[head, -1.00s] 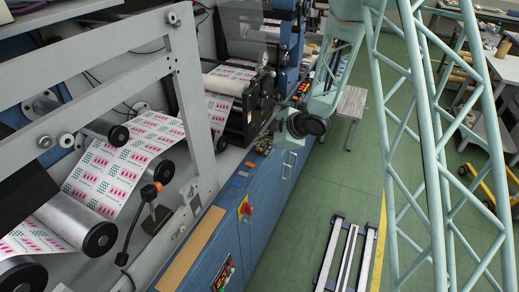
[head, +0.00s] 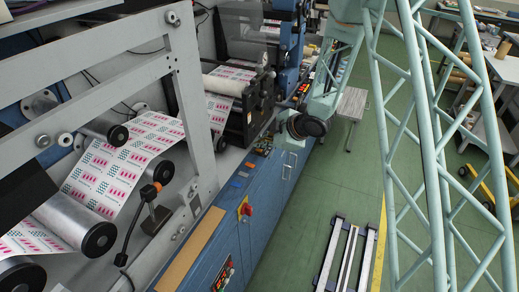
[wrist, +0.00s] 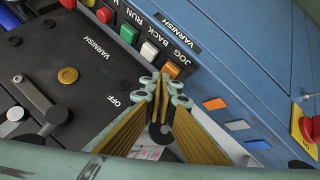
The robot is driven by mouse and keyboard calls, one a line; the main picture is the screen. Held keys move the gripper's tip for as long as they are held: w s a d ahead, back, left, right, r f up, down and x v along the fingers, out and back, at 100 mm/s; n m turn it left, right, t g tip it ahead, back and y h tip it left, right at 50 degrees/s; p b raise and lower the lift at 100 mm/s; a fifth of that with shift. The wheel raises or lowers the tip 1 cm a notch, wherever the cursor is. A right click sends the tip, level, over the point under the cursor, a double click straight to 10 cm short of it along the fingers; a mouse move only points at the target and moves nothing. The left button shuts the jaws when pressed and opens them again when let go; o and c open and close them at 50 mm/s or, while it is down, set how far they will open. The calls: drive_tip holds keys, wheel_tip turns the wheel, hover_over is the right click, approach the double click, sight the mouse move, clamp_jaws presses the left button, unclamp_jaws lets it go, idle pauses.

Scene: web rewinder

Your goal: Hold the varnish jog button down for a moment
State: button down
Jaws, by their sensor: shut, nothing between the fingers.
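The white BACK button (wrist: 149,50) and the green RUN button (wrist: 128,33) sit in the same row under the VARNISH label (wrist: 178,35).
A dark panel (wrist: 75,45) with a brass knob (wrist: 68,76) lies left of the buttons. The green floor (head: 310,200) beside the machine is open.

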drive_tip(key=shift+f+b, duration=0.3)
drive_tip(key=shift+f, duration=0.1)
idle(0.6)
drive_tip(key=shift+r, duration=0.15)
idle(2.5)
drive_tip(key=shift+r+p, duration=0.65)
drive_tip(key=shift+r, duration=0.15)
drive_tip(key=shift+r, duration=0.1)
drive_tip(key=shift+r+p, duration=1.85)
drive_tip(key=shift+r, duration=0.55)
